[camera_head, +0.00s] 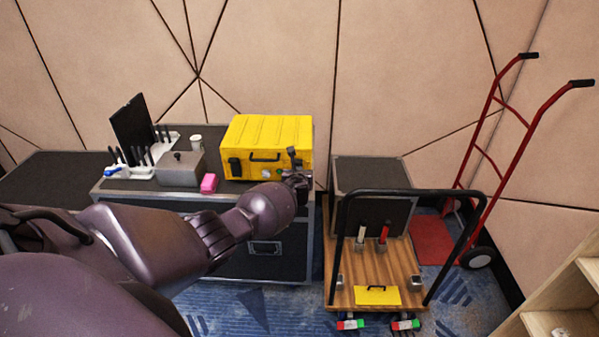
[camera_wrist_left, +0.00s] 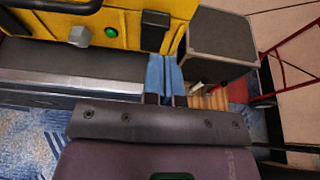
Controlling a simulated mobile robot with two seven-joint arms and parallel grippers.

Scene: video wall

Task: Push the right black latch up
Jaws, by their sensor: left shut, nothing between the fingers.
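The yellow case (camera_head: 266,136) stands on a black equipment case, its front facing me. Its left black latch (camera_head: 235,167) and black handle (camera_head: 265,157) show in the head view. The right black latch (camera_wrist_left: 155,30) shows in the left wrist view, hanging down the front of the yellow case; in the head view my gripper largely covers that area. My left gripper (camera_head: 298,178) is shut and empty, in front of the case's right end. My right gripper is not in view.
The black equipment case (camera_head: 290,235) has a pink block (camera_head: 209,183), a grey box (camera_head: 180,168) and a white cup (camera_head: 196,143) on top, left of the yellow case. A wooden cart (camera_head: 345,265) with a black rail and a red hand truck (camera_head: 492,165) stand right.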

